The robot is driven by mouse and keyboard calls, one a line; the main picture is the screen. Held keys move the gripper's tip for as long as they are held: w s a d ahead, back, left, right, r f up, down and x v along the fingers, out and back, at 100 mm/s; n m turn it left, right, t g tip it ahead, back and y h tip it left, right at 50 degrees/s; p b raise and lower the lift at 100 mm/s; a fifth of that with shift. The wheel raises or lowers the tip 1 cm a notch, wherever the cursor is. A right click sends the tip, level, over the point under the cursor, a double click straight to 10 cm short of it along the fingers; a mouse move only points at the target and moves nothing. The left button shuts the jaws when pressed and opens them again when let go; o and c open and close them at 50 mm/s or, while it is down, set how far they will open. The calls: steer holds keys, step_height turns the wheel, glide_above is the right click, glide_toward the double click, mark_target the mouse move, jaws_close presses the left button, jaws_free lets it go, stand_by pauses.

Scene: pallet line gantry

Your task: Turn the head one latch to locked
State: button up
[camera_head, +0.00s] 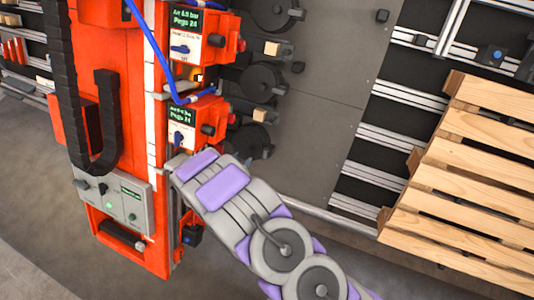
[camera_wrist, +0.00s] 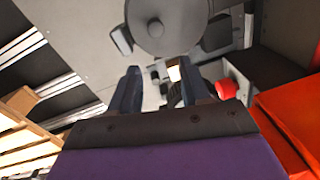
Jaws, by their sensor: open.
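Two head units show on the orange gantry in the head view, an upper one (camera_head: 198,42) and a lower one (camera_head: 196,120). Each has a green-lit display and a white panel. A small blue lever sits on the upper panel (camera_head: 180,49) and another on the lower panel (camera_head: 178,138). I cannot tell which unit is head one or which part is its latch. In the wrist view my gripper (camera_wrist: 163,84) is open, its two dark fingers apart. Small grey parts and a cream block (camera_wrist: 173,74) show beyond and between them. In the head view my arm ends just below the lower unit; its fingers are not clear.
A red knob (camera_wrist: 227,88) is close to the right finger in the wrist view. A round dark disc (camera_wrist: 158,25) lies ahead. Blue hose (camera_head: 150,45) hangs by the units. A grey control box (camera_head: 115,200) is lower left. A wooden pallet (camera_head: 470,170) stands right.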

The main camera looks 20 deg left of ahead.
steer(key=s+d+f+n+t+h, duration=0.1)
steer(key=s+d+f+t, duration=0.1)
steer(key=s+f+t, duration=0.15)
steer(key=s+d+f+t+h, duration=0.1)
steer(key=s+d+f+t, duration=0.1)
steer(key=s, duration=0.2)
steer(key=b, duration=0.3)
glide_toward(265, 151)
steer(key=w, duration=0.5)
steer(key=w+d, duration=0.1)
steer(key=w, duration=0.2)
steer(key=shift+w, duration=0.3)
steer(key=shift+a, duration=0.1)
jaws_close()
